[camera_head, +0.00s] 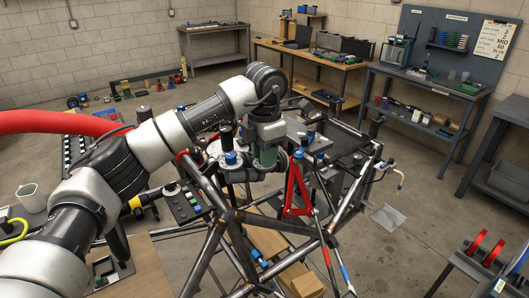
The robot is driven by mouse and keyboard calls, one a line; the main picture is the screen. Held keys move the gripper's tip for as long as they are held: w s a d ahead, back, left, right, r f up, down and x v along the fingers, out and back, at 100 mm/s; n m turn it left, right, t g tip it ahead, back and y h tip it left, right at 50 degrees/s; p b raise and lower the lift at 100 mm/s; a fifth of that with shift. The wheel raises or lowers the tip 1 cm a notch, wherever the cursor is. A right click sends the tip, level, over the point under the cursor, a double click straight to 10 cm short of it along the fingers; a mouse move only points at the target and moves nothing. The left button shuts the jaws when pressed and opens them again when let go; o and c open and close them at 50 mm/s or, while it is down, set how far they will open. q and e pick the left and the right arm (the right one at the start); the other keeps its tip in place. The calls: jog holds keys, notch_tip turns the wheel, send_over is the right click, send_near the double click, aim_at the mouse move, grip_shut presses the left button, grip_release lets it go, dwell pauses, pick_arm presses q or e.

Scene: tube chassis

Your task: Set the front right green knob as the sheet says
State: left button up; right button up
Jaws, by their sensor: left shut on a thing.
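My left arm reaches in from the left and bends down over the tube chassis (228,216). My left gripper (267,150) points down at the near part of the chassis top and is shut on a green part there, which looks like the green knob (268,158). The wrist and fingers hide most of it, so its setting cannot be read. The sheet (497,36) hangs on the pegboard at the upper right. Words like "MID", "60" and "BLUE" show on it; the other lines are too small to read surely. My right gripper is not in view.
Blue-capped fittings (231,157) and a red bracket (296,188) stand close to the gripper. A control box (186,203) with buttons is at the left of the chassis. Workbenches (312,54) line the back wall. A rack with red discs (478,243) stands at the lower right.

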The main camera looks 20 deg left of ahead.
pick_arm(q)
jog(key=shift+m, duration=0.3)
jog(key=m+b, duration=0.1)
jog(key=m, duration=0.1)
jog(key=shift+m, duration=0.3)
jog(key=shift+r+m+b, duration=0.15)
jog(key=shift+m+b, duration=0.45)
jog(key=shift+m, duration=1.6)
jog(key=o, duration=0.9)
jog(key=shift+o, duration=0.2)
